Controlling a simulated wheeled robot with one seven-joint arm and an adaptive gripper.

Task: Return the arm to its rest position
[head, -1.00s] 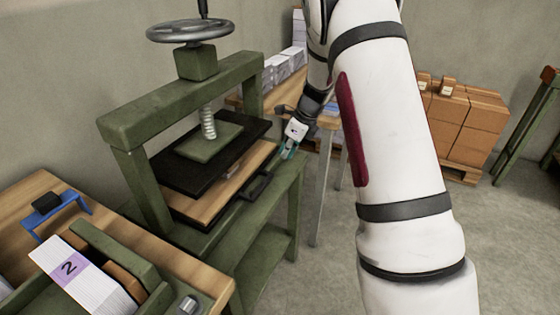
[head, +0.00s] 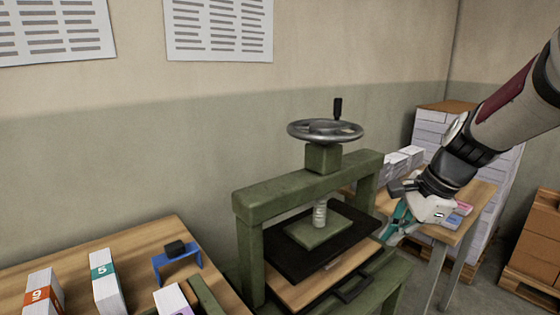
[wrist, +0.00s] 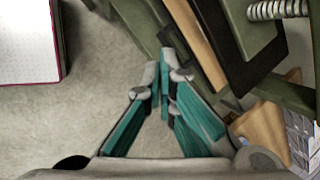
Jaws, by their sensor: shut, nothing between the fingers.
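My gripper (head: 396,222) is in the head view just right of the green screw press (head: 312,185), in front of the far wooden table. Its teal fingers point down and left, near the press's right side. In the wrist view my gripper (wrist: 165,75) has its fingertips together with nothing between them. The press frame and its wooden board (wrist: 195,32) lie beyond the fingertips there; I cannot tell the exact gap. My arm comes in from the right edge of the head view.
A wooden table (head: 60,290) at lower left holds numbered paper stacks and a blue stand (head: 178,265). Paper stacks (head: 430,135) and cardboard boxes (head: 535,240) stand at right. The wrist view shows bare floor (wrist: 80,120) and a white, red-edged object (wrist: 28,40).

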